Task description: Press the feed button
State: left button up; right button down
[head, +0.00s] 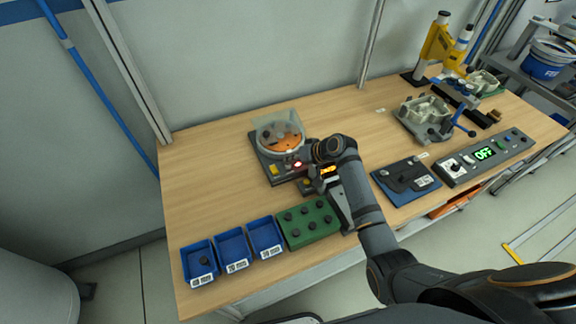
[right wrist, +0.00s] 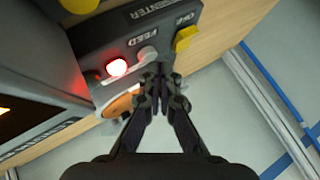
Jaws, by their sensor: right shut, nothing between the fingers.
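The feeder unit (head: 268,160) stands on the wooden table, with an orange bowl under a clear cover. In the right wrist view its dark panel (right wrist: 105,38) carries a pale round button (right wrist: 147,54) under the word FEED. In the head view my right wrist partly hides the unit. My left gripper is out of view.
Blue bins (head: 232,247) and a green block with black knobs (head: 309,223) line the front edge. To the right are a dark plate fixture (head: 405,181) and a control box (head: 487,158) reading OFF. The table left of the unit is clear.

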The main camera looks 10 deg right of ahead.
aim_at(291, 166)
jog(key=shift+f, duration=0.45)
dwell(0.9)
jog(key=shift+r+p, duration=0.75)
jog(key=shift+r, duration=0.25)
notch_tip(291, 166, up, 5)
jog(key=p, duration=0.5)
dwell(0.5)
